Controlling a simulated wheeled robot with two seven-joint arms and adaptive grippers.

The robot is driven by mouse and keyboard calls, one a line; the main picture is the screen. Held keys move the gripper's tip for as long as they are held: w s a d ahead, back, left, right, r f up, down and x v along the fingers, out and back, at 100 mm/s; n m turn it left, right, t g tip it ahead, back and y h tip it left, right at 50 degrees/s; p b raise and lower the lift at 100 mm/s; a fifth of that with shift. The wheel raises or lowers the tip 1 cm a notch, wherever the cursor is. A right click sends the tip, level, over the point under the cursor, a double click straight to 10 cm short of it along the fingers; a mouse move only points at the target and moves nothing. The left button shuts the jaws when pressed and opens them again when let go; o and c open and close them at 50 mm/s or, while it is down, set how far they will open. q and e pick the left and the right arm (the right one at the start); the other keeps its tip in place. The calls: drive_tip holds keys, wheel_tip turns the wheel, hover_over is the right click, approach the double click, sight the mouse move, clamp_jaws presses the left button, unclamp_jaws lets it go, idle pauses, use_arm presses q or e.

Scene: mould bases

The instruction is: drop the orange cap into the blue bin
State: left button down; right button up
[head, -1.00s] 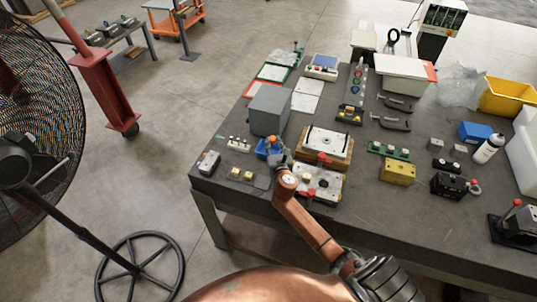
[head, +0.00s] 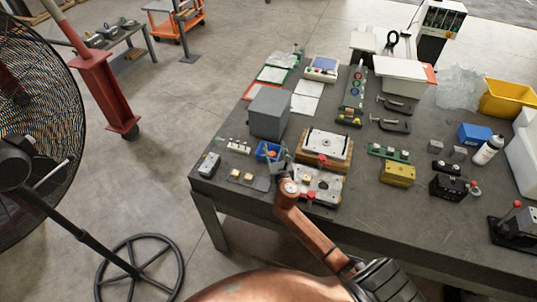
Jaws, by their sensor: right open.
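The small blue bin (head: 261,152) stands on the grey bench near its left front, just in front of a grey box. My right gripper (head: 274,159) is open at the bin's right side, its fingers overlapping part of the bin in the view. A small orange spot (head: 271,154) shows at the bin beside the fingers. It looks like the orange cap inside the bin, but it is partly hidden and too small to be sure. My left gripper is not in view.
A grey box (head: 269,112) stands right behind the bin. A mould base (head: 327,145) lies to the right, with another mould plate (head: 319,186) nearer. Small blocks lie on the left. A second blue container (head: 474,133) and a yellow bin (head: 507,98) are far right.

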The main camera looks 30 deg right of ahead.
drive_tip(key=v, duration=0.9)
drive_tip(key=shift+r, duration=0.1)
